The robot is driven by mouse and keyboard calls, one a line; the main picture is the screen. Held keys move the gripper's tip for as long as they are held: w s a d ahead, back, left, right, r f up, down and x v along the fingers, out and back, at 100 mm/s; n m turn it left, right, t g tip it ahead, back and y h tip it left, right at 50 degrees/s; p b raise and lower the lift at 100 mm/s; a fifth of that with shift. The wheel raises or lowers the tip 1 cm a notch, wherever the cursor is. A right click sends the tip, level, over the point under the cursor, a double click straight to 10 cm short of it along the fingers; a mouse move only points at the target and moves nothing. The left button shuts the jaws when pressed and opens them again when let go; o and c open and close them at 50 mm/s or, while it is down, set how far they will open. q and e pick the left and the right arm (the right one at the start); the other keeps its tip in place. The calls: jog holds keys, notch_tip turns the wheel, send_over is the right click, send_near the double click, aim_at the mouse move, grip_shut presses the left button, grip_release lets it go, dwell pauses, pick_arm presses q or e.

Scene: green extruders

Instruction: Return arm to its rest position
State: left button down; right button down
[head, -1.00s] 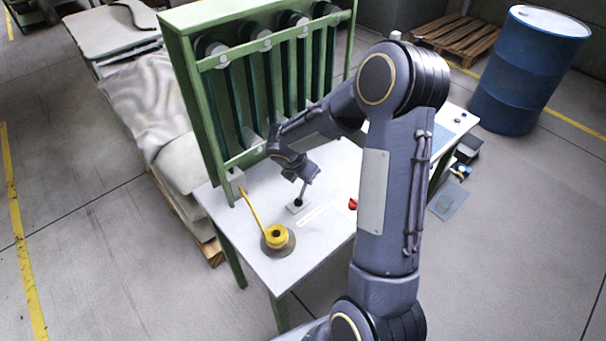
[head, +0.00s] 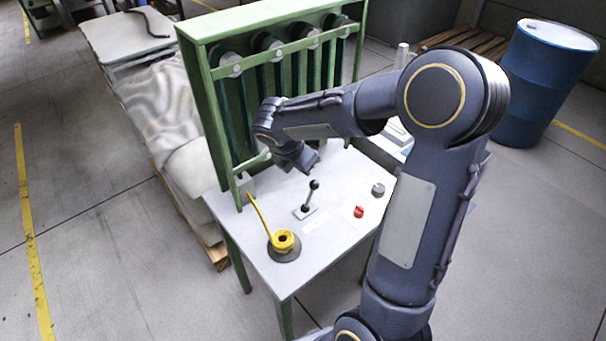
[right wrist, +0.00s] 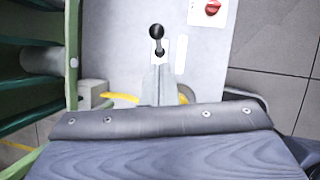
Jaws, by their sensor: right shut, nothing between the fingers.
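My right arm reaches over the white table (head: 270,238) from the right side of the head view. My right gripper (head: 308,168) hangs above the table, apart from the black-knobbed lever (head: 310,197). The lever stands on a small plate, slightly tilted in the picture. In the right wrist view, my right gripper (right wrist: 158,82) appears as narrow grey fingers, closed and empty, below the lever's knob (right wrist: 157,31). My left arm is not in view.
A green frame (head: 218,130) with dark extruders stands at the table's back. A yellow spool-like part (head: 284,241) with a long handle sits at the front left. A red knob (head: 359,211) is right of the lever. A blue barrel (head: 545,85) stands at the back right.

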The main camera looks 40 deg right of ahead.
jog(key=shift+r, duration=0.35)
dwell(0.3)
jog(key=s+a+r+m+t+y, duration=0.1)
jog(key=s+a+m+y, duration=0.3)
jog(key=s+m, duration=0.6)
jog(key=s+a+r+m+t+y, duration=0.2)
jog(key=s+a+r+m+y, duration=0.2)
jog(key=s+a+m, duration=0.4)
jog(key=s+m, duration=0.3)
jog(key=m, duration=0.1)
jog(key=shift+s+a+m+t, duration=0.3)
jog(key=shift+d, duration=0.1)
